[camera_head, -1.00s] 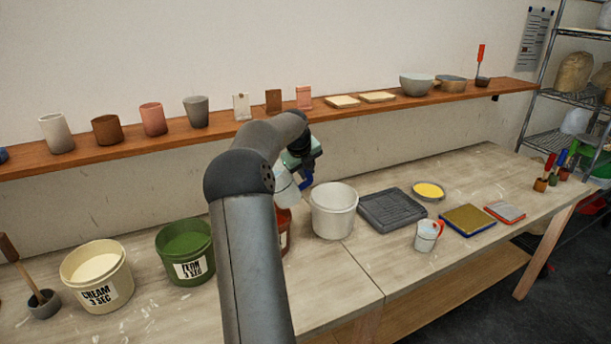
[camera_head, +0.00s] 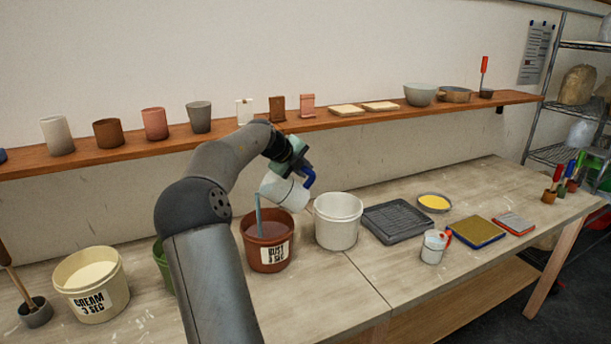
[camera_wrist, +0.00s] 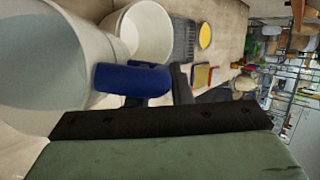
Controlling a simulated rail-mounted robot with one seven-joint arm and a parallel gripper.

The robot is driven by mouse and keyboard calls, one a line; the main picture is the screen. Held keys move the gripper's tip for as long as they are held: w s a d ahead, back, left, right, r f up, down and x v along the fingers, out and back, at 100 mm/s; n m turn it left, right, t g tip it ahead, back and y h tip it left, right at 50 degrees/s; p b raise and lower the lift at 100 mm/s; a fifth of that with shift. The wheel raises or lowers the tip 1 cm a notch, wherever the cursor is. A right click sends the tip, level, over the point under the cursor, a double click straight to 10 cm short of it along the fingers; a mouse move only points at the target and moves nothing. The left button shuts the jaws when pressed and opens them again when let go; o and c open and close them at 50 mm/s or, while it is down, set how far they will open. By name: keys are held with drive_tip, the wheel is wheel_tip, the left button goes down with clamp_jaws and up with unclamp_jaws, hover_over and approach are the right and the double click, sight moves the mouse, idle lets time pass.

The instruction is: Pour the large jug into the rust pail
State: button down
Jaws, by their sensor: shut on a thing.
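The large jug (camera_head: 283,192) is white with a blue handle (camera_head: 308,178). It is tilted well over to the left, above the rust pail (camera_head: 270,255). A thin blue-grey stream (camera_head: 258,215) runs from its lip down into the pail, which holds dark reddish liquid. My gripper (camera_head: 301,168) is shut on the jug's handle, at the jug's upper right. In the wrist view the jug (camera_wrist: 40,65) fills the upper left, with the blue handle (camera_wrist: 130,80) at the dark finger.
An empty-looking white bucket (camera_head: 338,222) stands just right of the pail. The green pail (camera_head: 163,265) is mostly hidden behind my arm, with the cream pail (camera_head: 92,285) further left. A grey tray (camera_head: 395,221) and a small white jug (camera_head: 434,247) lie right. A shelf of pots runs behind.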

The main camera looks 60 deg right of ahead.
drive_tip(key=shift+w+a+r+n+g+h+b, duration=0.1)
drive_tip(key=shift+w+a+n+g+h+b, duration=0.15)
drive_tip(key=shift+w+a+g+h+b, duration=0.65)
drive_tip(key=shift+w+a+r+n+g+h+b, duration=0.1)
drive_tip(key=shift+w+a+n+h+b, duration=0.3)
drive_tip(key=shift+b, duration=0.95)
drive_tip(key=shift+s+d, duration=0.15)
drive_tip(key=shift+w+a+f+g+h+b, duration=0.25)
drive_tip(key=shift+w+a+h+b, duration=0.2)
drive_tip(key=shift+b, duration=1.4)
drive_tip(key=shift+w+a+f+g+h+b, duration=0.1)
drive_tip(key=shift+w+a+g+h+b, duration=0.35)
drive_tip(key=shift+b, duration=1.35)
drive_tip(key=shift+w+a+f+n+h+b, duration=0.1)
drive_tip(key=shift+w+a+n+h+b, duration=0.15)
drive_tip(key=shift+b, duration=0.45)
drive_tip(key=shift+a+f+h+b, duration=0.15)
drive_tip(key=shift+h+b, duration=0.1)
drive_tip(key=shift+b, duration=0.4)
